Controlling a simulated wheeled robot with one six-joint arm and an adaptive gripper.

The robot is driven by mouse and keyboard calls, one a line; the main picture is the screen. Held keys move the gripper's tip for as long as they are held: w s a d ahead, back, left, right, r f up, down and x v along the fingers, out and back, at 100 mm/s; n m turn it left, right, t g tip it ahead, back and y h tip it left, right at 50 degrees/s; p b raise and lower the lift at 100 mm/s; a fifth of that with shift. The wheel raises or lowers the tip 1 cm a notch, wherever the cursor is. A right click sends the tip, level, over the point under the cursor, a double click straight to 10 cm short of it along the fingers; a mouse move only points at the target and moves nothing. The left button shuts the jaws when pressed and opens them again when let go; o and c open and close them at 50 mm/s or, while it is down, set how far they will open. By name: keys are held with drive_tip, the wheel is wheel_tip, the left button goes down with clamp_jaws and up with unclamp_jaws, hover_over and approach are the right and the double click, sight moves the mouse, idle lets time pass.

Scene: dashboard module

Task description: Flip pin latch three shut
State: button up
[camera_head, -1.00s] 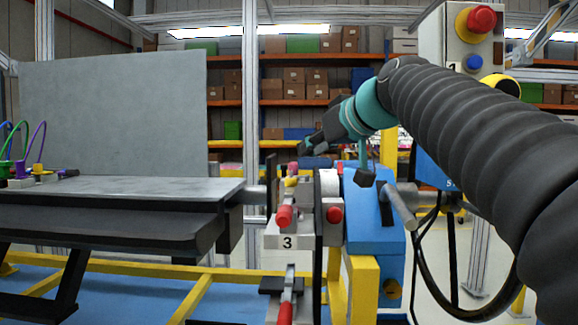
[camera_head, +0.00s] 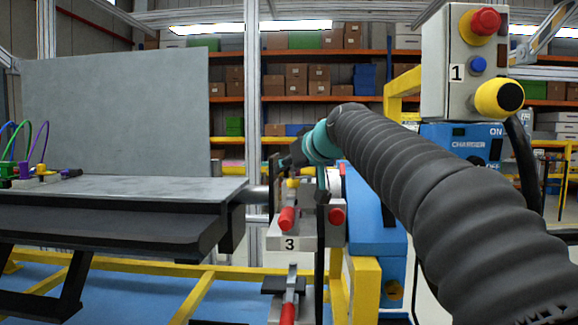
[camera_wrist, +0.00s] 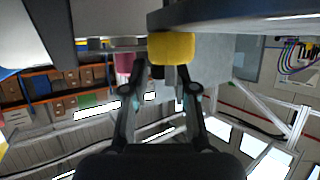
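The grey block marked 3 (camera_head: 289,244) stands at the right end of the grey bench. It carries a red-tipped handle (camera_head: 287,219) and a round red knob (camera_head: 337,216). A small yellow knob (camera_head: 292,183) shows just behind and above the red tip. My gripper (camera_head: 287,162) is just above and behind the yellow knob, partly hidden by my arm. In the wrist view, my gripper (camera_wrist: 162,92) has its fingers apart with nothing between them. A yellow cylinder (camera_wrist: 171,47) lies just beyond the fingertips, with a pinkish-red piece (camera_wrist: 123,66) left of it.
A blue housing (camera_head: 365,215) and yellow frame stand right of the block. Another red-handled clamp (camera_head: 289,300) is below it. The grey bench (camera_head: 130,187) and upright panel (camera_head: 115,100) are at left.

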clamp_jaws()
drive_tip(key=shift+w+a+m+h+p, duration=0.15)
drive_tip(key=shift+w+m+h+p, duration=0.1)
drive_tip(key=shift+m+h+p, duration=0.3)
drive_tip(key=shift+t+h, duration=0.25)
drive_tip(key=shift+t, duration=0.05)
unclamp_jaws()
